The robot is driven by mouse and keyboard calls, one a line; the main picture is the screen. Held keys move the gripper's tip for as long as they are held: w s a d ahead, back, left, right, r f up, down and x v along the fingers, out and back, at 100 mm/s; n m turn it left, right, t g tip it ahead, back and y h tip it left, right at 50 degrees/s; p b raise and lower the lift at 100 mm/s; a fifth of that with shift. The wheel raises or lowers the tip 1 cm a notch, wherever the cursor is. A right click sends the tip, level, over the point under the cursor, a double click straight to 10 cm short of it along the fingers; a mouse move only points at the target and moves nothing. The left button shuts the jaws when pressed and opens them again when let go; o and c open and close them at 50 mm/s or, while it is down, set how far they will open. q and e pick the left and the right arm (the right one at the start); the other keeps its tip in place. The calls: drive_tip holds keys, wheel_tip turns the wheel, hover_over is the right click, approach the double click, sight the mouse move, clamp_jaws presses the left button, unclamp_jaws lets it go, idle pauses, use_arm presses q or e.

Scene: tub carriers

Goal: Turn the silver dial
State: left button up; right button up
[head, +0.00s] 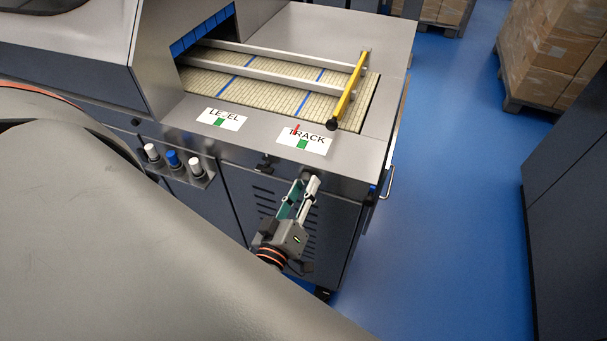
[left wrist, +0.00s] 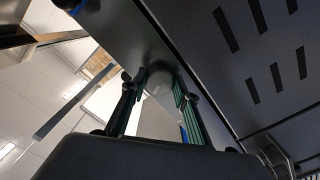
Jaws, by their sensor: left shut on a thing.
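My left gripper (head: 304,184) reaches up to the front face of the machine, below the TRACK label (head: 304,138). In the left wrist view its two fingers (left wrist: 157,84) stand on either side of a smooth grey, rounded piece (left wrist: 159,92), which looks like the silver dial, and are shut on it. In the head view the fingers hide the dial. The TRACK label has a green patch and a red pointer (head: 296,130) to the left of the green. My right gripper is not in view.
A LEVEL label (head: 218,119) lies left of TRACK, with a small black knob (head: 265,163) on the front between them. White and blue buttons (head: 172,159) are further left. A yellow bar (head: 350,88) crosses the belt (head: 290,86). Blue floor (head: 450,200) is clear at right.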

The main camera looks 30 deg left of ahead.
use_arm(q)
drive_tip(key=n, duration=0.3)
drive_tip(key=shift+n, duration=0.3)
drive_tip(key=n, duration=0.4)
drive_tip(key=shift+n, duration=0.3)
drive_tip(key=n, duration=0.4)
drive_tip(key=shift+r, duration=0.1)
drive_tip(key=shift+n, duration=2.3)
drive_tip(key=o, duration=1.1)
